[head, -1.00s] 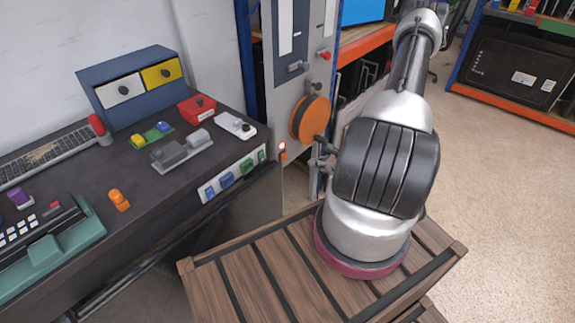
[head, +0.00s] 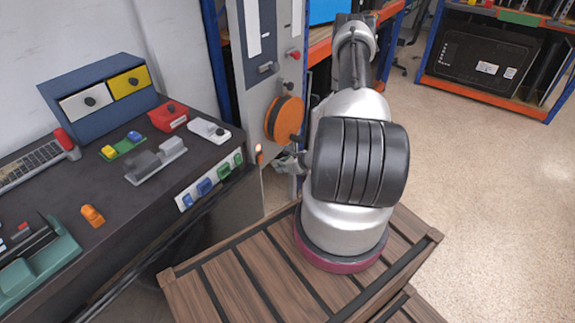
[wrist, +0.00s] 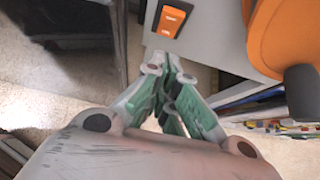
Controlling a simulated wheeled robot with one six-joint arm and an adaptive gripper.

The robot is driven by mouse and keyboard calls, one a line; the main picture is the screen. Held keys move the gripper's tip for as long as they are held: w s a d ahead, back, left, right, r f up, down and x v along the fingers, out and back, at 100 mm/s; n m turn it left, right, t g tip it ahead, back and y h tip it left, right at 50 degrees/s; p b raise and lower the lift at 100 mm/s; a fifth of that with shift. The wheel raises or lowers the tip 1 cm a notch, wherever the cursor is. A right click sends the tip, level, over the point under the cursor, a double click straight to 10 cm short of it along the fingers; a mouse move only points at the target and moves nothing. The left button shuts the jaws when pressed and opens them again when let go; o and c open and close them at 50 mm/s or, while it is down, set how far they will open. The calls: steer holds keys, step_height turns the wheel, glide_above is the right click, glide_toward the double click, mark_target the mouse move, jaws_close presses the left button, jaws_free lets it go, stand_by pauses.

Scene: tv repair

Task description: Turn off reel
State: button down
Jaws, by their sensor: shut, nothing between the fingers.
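The orange reel (head: 284,119) with a dark band is mounted on the grey upright panel (head: 257,97). In the head view my gripper (head: 287,161) is below the reel, partly hidden by my arm.
A dark workbench (head: 100,178) with a blue drawer box (head: 95,122) and small devices stands at the left. Shelving with a black television (head: 490,66) is at the back right. The floor (head: 480,180) at right is clear.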

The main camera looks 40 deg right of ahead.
mark_target(262, 160)
steer(key=w, duration=0.1)
steer(key=w+a, duration=0.1)
steer(key=w, duration=0.2)
steer(key=shift+w+a+f, duration=0.15)
steer(key=shift+w+a, duration=0.25)
steer(key=shift+w+a+r+g, duration=0.15)
steer(key=shift+w+r+g, duration=0.1)
steer(key=shift+w+g, duration=0.15)
steer(key=shift+s+f, duration=0.1)
steer(key=shift+r, duration=0.85)
